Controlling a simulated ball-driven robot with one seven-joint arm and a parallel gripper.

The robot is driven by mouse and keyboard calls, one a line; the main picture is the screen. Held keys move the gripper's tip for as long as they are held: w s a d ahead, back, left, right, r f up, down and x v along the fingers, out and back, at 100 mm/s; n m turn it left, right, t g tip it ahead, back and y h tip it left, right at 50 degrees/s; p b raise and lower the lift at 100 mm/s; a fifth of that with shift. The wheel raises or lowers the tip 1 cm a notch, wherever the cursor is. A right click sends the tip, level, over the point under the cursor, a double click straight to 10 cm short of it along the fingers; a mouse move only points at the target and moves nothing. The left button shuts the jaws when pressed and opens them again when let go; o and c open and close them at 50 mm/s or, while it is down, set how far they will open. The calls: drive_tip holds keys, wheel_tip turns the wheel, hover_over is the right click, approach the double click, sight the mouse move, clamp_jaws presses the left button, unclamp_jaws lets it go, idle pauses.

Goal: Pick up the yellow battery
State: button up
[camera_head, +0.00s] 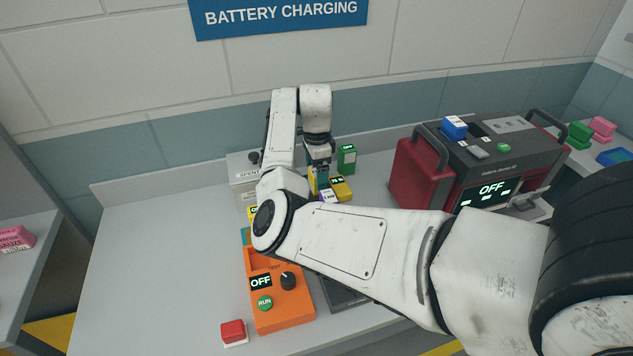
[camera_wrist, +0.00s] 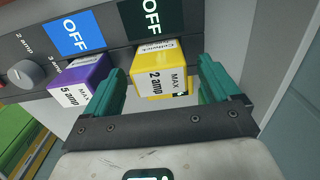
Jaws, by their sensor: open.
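The yellow battery (camera_wrist: 161,72), marked "MAX 2 amp", sits at the front of a dark grey panel under a black OFF display in the wrist view. My gripper (camera_wrist: 165,60) is open, with one green finger on each side of it; I cannot tell whether they touch it. A purple battery (camera_wrist: 82,88), marked "MAX 5 amp", sits beside it, outside the left finger. In the head view my gripper (camera_head: 318,178) reaches down at the back of the bench, near a yellow block (camera_head: 341,188). My arm hides much around it.
An orange unit (camera_head: 283,310) with a green RUN button and a red button (camera_head: 233,332) stand on the bench (camera_head: 150,250). A red and black machine (camera_head: 480,160) stands right. A green block (camera_head: 347,158) and a grey SPENT box (camera_head: 241,172) are near my gripper.

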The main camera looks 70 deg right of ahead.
drive_tip(key=c, duration=1.3)
drive_tip(key=shift+r, duration=0.1)
